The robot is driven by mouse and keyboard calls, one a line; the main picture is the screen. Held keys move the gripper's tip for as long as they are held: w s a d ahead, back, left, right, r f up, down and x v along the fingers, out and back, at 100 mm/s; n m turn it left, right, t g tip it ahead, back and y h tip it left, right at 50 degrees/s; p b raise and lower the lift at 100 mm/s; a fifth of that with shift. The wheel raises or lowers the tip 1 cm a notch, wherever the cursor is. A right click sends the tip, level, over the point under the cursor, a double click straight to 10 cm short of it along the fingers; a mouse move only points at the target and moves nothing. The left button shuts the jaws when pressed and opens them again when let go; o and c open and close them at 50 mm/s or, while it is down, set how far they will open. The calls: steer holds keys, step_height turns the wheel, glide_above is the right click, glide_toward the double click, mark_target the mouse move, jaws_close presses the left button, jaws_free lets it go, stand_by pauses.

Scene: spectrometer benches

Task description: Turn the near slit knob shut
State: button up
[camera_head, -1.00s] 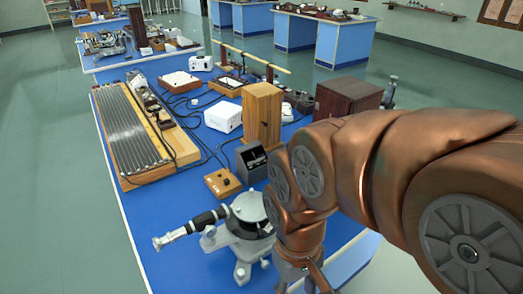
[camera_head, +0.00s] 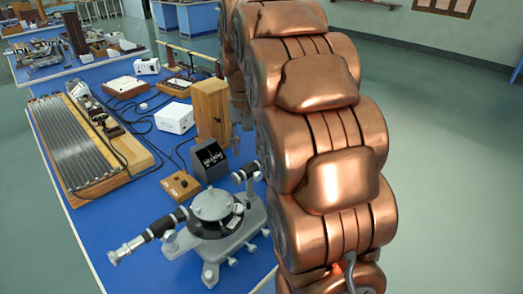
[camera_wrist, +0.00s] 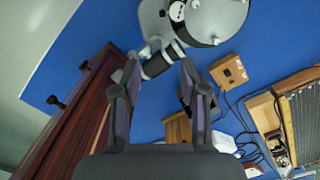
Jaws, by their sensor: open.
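A grey spectrometer (camera_head: 215,210) stands on the blue bench. A long tube (camera_head: 150,235) points to the lower left and ends in a pale metal end piece (camera_head: 127,250). A shorter dark tube (camera_head: 245,172) points to the upper right, its far part behind my arm. In the wrist view the spectrometer (camera_wrist: 205,18) is at the top, and a dark tube (camera_wrist: 157,65) reaches between my fingers. My gripper (camera_wrist: 159,75) is open; I cannot tell if it touches the tube. My arm hides it in the head view. I cannot clearly make out the slit knob.
A dark wooden box (camera_wrist: 85,115) with small knobs lies close left of my gripper in the wrist view. A small wooden switch box (camera_head: 181,185), a black meter (camera_head: 210,160) and a tall wooden box (camera_head: 210,112) stand behind the spectrometer. Cables cross the bench.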

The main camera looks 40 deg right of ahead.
steer(key=shift+m, duration=0.9)
steer(key=w+d, duration=0.1)
steer(key=d, duration=0.2)
steer(key=w+d, duration=0.2)
steer(key=d, duration=0.1)
steer(key=w+d, duration=0.2)
steer(key=d, duration=0.1)
steer(key=shift+w+f+b, duration=0.15)
steer(key=shift+f+b, duration=0.05)
steer(key=shift+b, duration=0.1)
steer(key=shift+f+p, duration=1)
steer(key=shift+f, duration=2.8)
steer(key=shift+c, duration=0.4)
jaws_close()
